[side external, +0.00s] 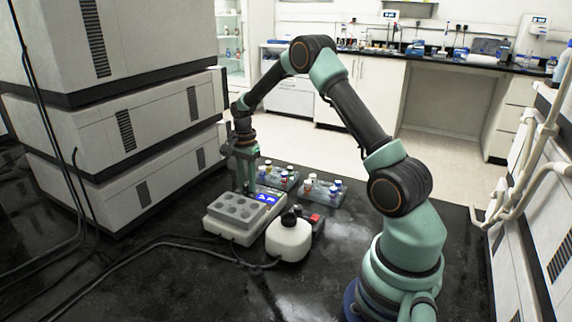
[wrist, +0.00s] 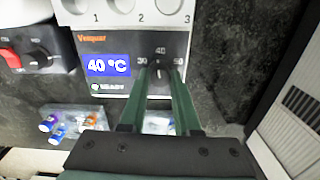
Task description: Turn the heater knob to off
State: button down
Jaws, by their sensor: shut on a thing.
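The heater (side external: 226,230) is a white box on the black bench in the side view, with a grey block of round wells on top and a lit blue display (side external: 266,198). In the wrist view, the heater's front panel (wrist: 120,42) shows a display (wrist: 108,65) reading 40 °C. The dark heater knob (wrist: 160,67) is beside it, with marks 30, 40 and 50 around it. Its pointer appears to be at 40. My gripper (wrist: 161,74) is shut on the knob, one finger on each side. In the side view, my gripper (side external: 246,190) hides the knob.
A white bottle with a black cap (side external: 289,240) stands right of the heater, by a dark box with a red switch (wrist: 10,57). Vial racks (side external: 277,178) (side external: 322,192) stand behind. Stacked white units (side external: 125,130) rise at the left. Cables cross the front bench.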

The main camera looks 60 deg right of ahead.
jog(key=n, duration=0.5)
jog(key=shift+n, duration=0.3)
jog(key=n, duration=0.5)
jog(key=shift+w+r, duration=0.1)
jog(key=n, duration=0.5)
jog(key=shift+n, duration=0.4)
jog(key=n, duration=0.5)
jog(key=shift+a, duration=0.1)
jog(key=shift+n, duration=0.3)
jog(key=c, duration=0.6)
grip_release()
